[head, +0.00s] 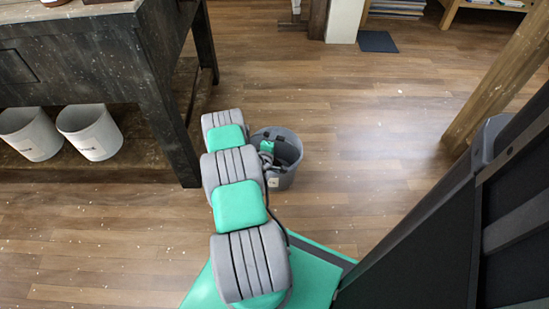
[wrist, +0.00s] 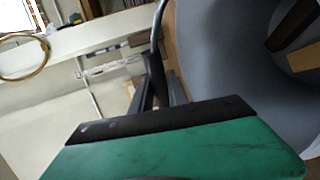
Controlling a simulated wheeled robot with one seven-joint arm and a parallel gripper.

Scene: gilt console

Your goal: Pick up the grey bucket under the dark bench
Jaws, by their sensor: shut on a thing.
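A grey bucket (head: 284,178) is in the middle of the head view, to the right of the dark bench's front leg. My gripper (head: 268,147) is at its near-left rim and shut on it. In the wrist view, the bucket (wrist: 215,60) fills the right side, with my dark gripper fingers (wrist: 165,88) against its edge. A thin curved handle shows there too. Whether the bucket touches the floor is unclear. Two paler buckets, one at the left (head: 30,134) and one beside it (head: 91,132), sit under the dark bench (head: 90,65).
The bench's front leg (head: 175,140) stands close to the left of my arm. A slanted wooden post (head: 500,85) is at the right. Wooden floor (head: 370,110) is clear between the bucket and the post. A dark mat (head: 377,42) lies at the back.

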